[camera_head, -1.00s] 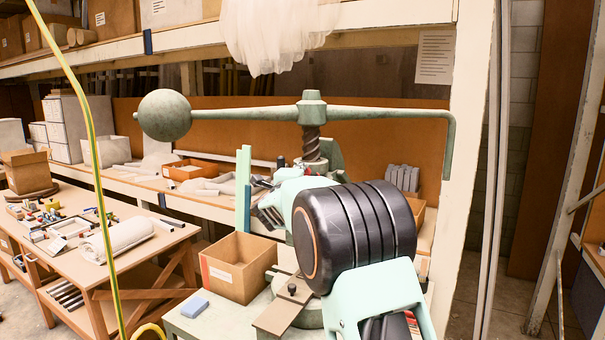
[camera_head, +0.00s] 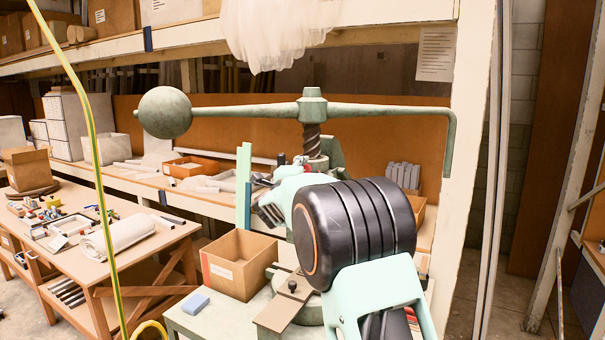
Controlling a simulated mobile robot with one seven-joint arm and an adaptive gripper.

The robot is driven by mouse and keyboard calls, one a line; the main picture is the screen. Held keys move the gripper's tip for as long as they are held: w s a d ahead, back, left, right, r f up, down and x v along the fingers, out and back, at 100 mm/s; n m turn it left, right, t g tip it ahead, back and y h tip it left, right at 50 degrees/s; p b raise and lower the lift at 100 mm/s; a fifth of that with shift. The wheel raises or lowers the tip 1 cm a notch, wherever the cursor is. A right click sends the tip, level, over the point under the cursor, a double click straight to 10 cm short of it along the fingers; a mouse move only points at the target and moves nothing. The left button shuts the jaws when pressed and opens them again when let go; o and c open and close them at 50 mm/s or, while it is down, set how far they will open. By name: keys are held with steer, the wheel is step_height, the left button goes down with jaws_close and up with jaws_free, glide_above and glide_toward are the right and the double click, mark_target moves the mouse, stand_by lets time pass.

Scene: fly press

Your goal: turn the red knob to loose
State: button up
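The fly press stands in the middle, with a green screw head (camera_head: 312,108), a long bar and a ball weight (camera_head: 165,114). A small red spot (camera_head: 282,159) shows beside the screw, just above my wrist; it may be the red knob, but it is too small to make out its shape or setting. My gripper (camera_head: 264,212) is in front of the press body, below and left of that spot. My own arm hides most of the press body. The fingers are small and dark, and I cannot tell whether they are open or hold anything.
An open cardboard box (camera_head: 238,265) and a blue block (camera_head: 195,303) sit on the press table, left of my arm. A workbench (camera_head: 100,265) with tools and a white roll stands at left. A yellow-green cable (camera_head: 95,150) hangs in front. A white post (camera_head: 470,130) rises at right.

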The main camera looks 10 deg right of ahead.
steer(key=shift+s, duration=0.1)
steer(key=v, duration=1.2)
